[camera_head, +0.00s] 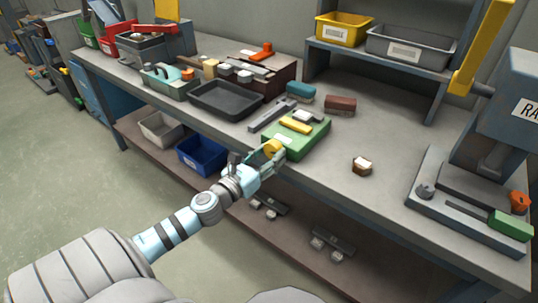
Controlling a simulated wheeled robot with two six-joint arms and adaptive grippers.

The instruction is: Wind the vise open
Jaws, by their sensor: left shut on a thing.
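The green vise (308,141) sits on the front edge of the grey workbench. A yellow bar (296,126) and pale block lie across its top. A round yellow handwheel (273,146) is at its front left, facing my arm. My left gripper (269,153) reaches up from the lower left and is shut on the handwheel. The fingers hide part of the wheel and the vise's front. How far the jaws stand apart is too small to tell. My right gripper is not in view.
A black tray (226,113) lies left of the vise. Blue and brown blocks (340,106) sit behind it, and a small brown-and-white piece (362,166) lies to its right. A grey press (505,130) with a yellow lever stands at the far right. The bench between is mostly clear.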

